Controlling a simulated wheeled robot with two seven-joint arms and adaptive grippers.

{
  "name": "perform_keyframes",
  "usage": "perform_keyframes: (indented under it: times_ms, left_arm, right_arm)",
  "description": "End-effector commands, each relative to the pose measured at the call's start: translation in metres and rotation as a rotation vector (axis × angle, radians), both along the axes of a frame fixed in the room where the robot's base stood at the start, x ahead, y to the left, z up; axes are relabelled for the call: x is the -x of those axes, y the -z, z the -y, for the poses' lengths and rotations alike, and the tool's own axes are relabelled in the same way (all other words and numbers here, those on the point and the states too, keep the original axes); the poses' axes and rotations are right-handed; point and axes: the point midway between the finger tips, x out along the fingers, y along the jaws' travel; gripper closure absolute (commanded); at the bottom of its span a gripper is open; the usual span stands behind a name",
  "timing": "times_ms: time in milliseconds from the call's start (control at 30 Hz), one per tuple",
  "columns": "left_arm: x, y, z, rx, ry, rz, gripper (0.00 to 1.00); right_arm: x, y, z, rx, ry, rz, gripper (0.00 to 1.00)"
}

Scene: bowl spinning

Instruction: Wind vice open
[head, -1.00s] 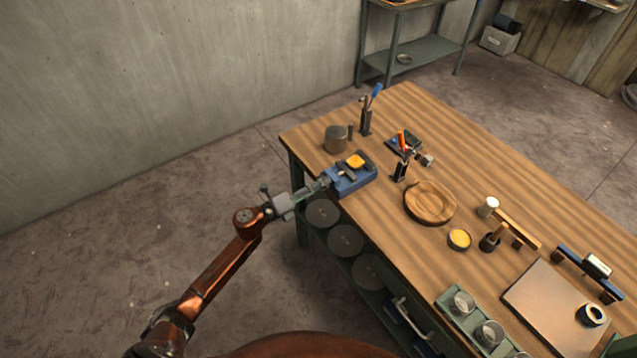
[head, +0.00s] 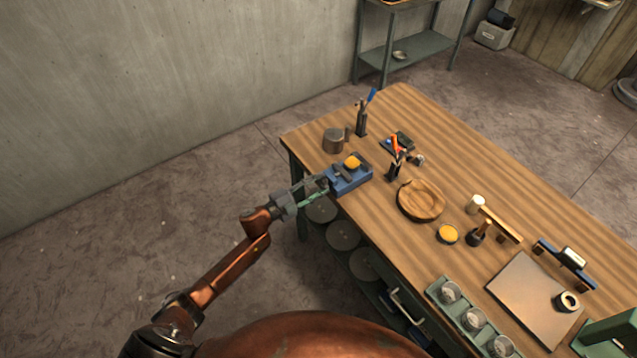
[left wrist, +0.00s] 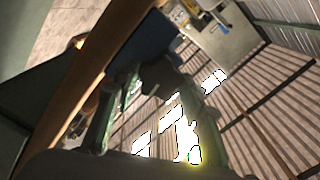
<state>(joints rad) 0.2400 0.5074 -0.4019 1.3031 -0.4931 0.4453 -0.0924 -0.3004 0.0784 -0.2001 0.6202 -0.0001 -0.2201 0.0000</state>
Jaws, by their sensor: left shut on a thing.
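The blue vice (head: 348,179) sits on the near left edge of the wooden workbench. A yellow-orange piece (head: 352,162) is at its top, at the jaws. My left gripper (head: 318,187) is shut at the vice's outer side, beyond the bench edge, where the vice handle would be. The handle is mostly hidden by the fingers. In the left wrist view the blue vice body (left wrist: 146,48) is just beyond the fingers, and what lies between them is unclear. My right gripper is not in view.
A metal mug (head: 334,141) stands behind the vice. A pair of upright tools stands nearby. A round wooden dish (head: 420,200) lies to the right, with a yellow-filled tin (head: 448,234). A green tray (head: 472,318) holds several glass jars. Left of the bench is bare floor.

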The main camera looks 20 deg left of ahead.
Motion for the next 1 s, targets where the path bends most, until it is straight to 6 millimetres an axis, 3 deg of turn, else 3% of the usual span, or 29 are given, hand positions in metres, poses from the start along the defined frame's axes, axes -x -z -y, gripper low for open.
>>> perform_keyframes:
  times_ms: [400, 1000]
  left_arm:
    - [0.0, -0.002, -0.002, 0.31, -0.004, -0.244, 0.86]
    - [0.0, 0.0, -0.001, 0.759, -0.003, -0.594, 0.86]
  right_arm:
    - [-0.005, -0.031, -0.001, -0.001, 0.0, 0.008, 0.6]
    - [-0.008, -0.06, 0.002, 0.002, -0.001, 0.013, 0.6]
